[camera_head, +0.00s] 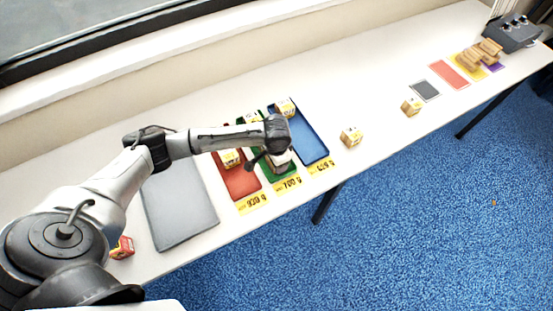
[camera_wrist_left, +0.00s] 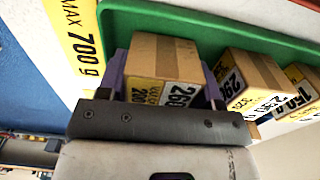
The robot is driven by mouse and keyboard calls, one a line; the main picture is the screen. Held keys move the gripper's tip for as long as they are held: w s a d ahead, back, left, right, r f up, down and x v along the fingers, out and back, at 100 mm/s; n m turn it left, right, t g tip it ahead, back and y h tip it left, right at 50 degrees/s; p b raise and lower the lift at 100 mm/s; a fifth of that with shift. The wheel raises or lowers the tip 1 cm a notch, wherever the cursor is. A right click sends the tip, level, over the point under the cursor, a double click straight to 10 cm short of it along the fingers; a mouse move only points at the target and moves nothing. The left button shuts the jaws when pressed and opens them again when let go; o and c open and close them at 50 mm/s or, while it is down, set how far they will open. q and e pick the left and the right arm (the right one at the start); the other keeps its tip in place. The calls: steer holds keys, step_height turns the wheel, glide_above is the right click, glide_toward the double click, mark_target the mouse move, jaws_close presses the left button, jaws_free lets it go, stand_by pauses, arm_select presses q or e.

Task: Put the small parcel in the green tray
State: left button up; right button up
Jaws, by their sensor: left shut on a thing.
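My left gripper (camera_head: 279,160) is over the green tray (camera_head: 268,174), between the red and blue trays. In the left wrist view its two purple fingers (camera_wrist_left: 165,80) are shut on a brown carton parcel (camera_wrist_left: 165,57) with a white and yellow label reading about 260. The green tray's rim (camera_wrist_left: 215,27) shows behind the held parcel. Two more labelled parcels, one nearer (camera_wrist_left: 252,75) and one farther (camera_wrist_left: 302,82), stand beside it, apparently in the green tray. I cannot tell whether the held parcel touches the tray floor. My right gripper is not in view.
The red tray (camera_head: 243,187) and blue tray (camera_head: 313,147) each hold a parcel. Single parcels stand on the bench at one spot (camera_head: 350,138) and farther right (camera_head: 411,106). A grey mat (camera_head: 180,210) lies left. Coloured mats and a control box (camera_head: 513,34) are at the far right.

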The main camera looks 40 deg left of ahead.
arm_select(q)
steer(key=shift+f, duration=0.1)
steer(key=o, duration=0.8)
